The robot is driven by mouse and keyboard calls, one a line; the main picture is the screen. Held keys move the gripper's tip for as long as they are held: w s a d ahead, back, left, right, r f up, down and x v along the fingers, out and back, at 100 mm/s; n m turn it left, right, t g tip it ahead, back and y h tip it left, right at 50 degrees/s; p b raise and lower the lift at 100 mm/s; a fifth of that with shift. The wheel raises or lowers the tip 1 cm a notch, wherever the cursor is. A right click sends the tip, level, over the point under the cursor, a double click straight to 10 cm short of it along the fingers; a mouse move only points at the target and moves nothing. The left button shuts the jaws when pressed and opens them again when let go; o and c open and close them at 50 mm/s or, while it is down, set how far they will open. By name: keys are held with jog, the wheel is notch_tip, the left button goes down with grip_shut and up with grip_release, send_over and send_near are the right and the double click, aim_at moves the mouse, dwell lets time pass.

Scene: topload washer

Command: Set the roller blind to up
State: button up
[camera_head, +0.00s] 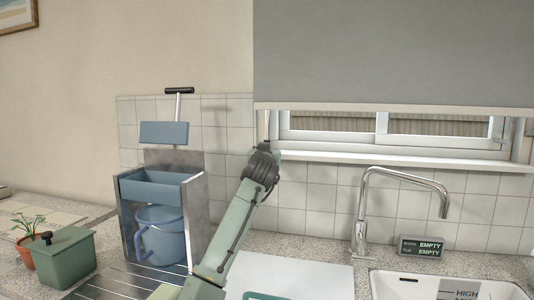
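The roller blind (395,50) is a grey sheet at the upper right. It covers most of the window, and its pale bottom bar (400,109) hangs level. A strip of window (430,127) shows below the bar. My green arm rises from the bottom middle, and its dark end, my gripper (264,150), is near the left end of the window sill, below the blind's lower left corner. The fingers are small and turned away, so their opening and any contact are unclear. I see no cord or chain for the blind.
A tap (400,172) stands at the right behind a white sink (400,285), beside a small display reading EMPTY (422,247). A metal stand with a blue bucket (160,235), a green box (65,257) and a potted plant (28,235) occupy the left counter.

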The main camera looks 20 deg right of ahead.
grip_shut()
dwell(0.7)
